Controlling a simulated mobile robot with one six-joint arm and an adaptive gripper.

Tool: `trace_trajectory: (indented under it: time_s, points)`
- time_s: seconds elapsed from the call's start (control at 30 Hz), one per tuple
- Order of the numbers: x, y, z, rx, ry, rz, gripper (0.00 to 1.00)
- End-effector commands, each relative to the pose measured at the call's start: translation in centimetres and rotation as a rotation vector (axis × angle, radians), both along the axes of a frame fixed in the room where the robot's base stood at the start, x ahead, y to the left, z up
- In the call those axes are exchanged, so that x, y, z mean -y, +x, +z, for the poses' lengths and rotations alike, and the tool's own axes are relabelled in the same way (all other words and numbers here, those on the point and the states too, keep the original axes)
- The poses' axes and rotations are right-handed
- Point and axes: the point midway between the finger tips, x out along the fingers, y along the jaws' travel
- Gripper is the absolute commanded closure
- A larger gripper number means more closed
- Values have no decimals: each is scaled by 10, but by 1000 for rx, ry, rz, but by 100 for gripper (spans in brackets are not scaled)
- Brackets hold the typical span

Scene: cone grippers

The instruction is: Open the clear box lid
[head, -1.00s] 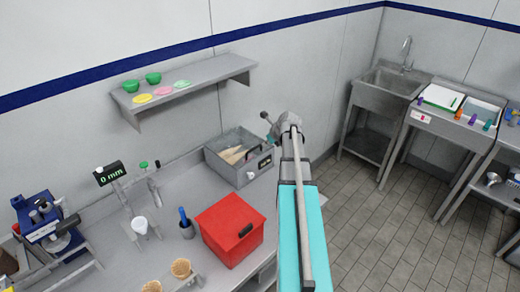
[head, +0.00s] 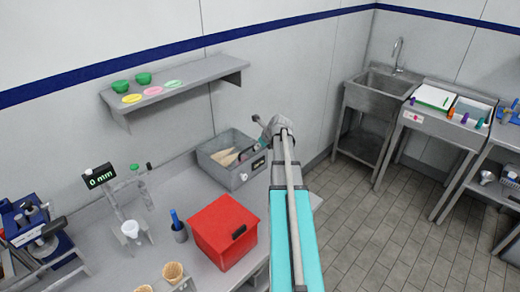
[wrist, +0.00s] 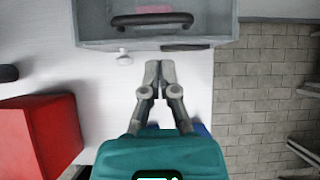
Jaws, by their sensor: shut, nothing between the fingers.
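The grey metal box (head: 227,173) stands at the back right end of the counter, with pale contents showing inside. In the wrist view, a dark bar handle (wrist: 152,20) lies across the front part of the box top. The clear lid itself is hard to make out; the contents show through, and I see no raised panel. My gripper (wrist: 160,63) is shut and empty, its fingertips together just in front of the box's front wall, below the handle in the picture. Whether the tips touch the box, I cannot tell.
A red box (head: 222,232) with a dark handle stands to the left of my arm; it also shows in the wrist view (wrist: 40,135). A white knob (wrist: 124,57) sticks out from the grey box's front. A wall shelf (head: 185,88) hangs above the counter. Open floor lies right.

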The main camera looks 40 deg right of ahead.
Motion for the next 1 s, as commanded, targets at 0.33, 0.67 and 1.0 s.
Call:
trace_trajectory:
  time_s: [0.33,0.67,1.0]
  points:
    - [-1,21,-31,0,0,0,100]
    - [-1,36,-50,0,0,-1,100]
    - [-1,40,-54,0,0,-3,100]
